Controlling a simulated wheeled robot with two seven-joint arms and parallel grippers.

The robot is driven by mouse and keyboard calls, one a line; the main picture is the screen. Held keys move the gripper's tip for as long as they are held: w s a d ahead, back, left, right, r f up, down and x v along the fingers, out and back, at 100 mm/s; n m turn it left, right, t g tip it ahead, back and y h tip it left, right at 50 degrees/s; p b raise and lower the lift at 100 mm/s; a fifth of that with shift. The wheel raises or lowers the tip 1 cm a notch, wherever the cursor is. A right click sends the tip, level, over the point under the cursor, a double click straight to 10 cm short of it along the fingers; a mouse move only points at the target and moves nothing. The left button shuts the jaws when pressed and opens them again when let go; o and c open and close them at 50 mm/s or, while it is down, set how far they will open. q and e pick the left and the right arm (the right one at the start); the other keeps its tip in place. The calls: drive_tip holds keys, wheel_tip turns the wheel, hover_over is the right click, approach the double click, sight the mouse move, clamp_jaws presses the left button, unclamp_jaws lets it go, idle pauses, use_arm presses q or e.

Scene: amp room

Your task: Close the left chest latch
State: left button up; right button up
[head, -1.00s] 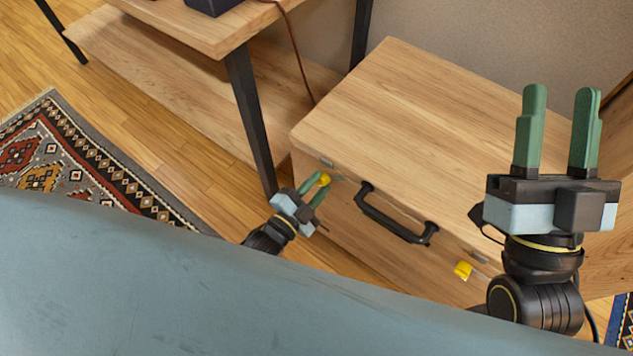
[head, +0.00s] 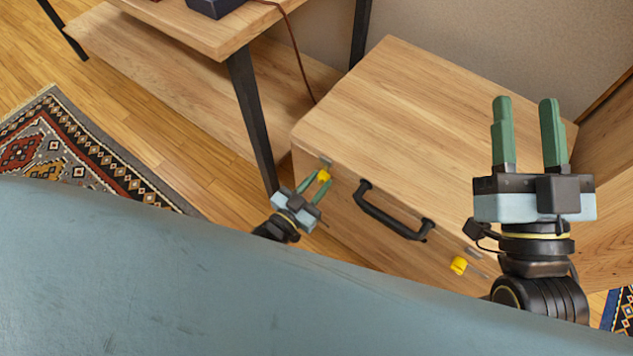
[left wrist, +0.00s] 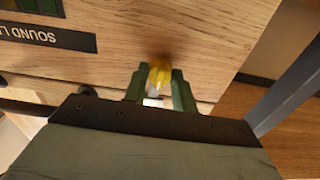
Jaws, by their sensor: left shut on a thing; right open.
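The wooden chest (head: 430,120) stands with its lid down and a black handle (head: 385,212) on its front. The left latch (head: 323,176) has a yellow tab at the chest's front left, below a small metal plate. My left gripper (head: 317,184) is at this latch. In the left wrist view the yellow tab of the left latch (left wrist: 159,76) sits between the green fingers (left wrist: 158,88), which are shut on it. The right latch (head: 459,265) has a yellow tab standing out low on the front. My right gripper (head: 526,118) is open and empty, fingers up, at the right.
A wooden table with black legs (head: 250,120) and a lower shelf (head: 160,70) stands close to the chest's left. A wooden panel (head: 600,190) stands at the right. A patterned rug (head: 80,150) lies on the floor at the left.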

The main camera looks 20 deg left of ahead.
use_arm(q)
drive_tip(key=shift+n, duration=0.3)
use_arm(e)
drive_tip(key=shift+w+f, duration=0.1)
drive_tip(key=shift+f, duration=0.05)
use_arm(q)
drive_tip(key=o, duration=1)
drive_tip(key=shift+s, duration=0.1)
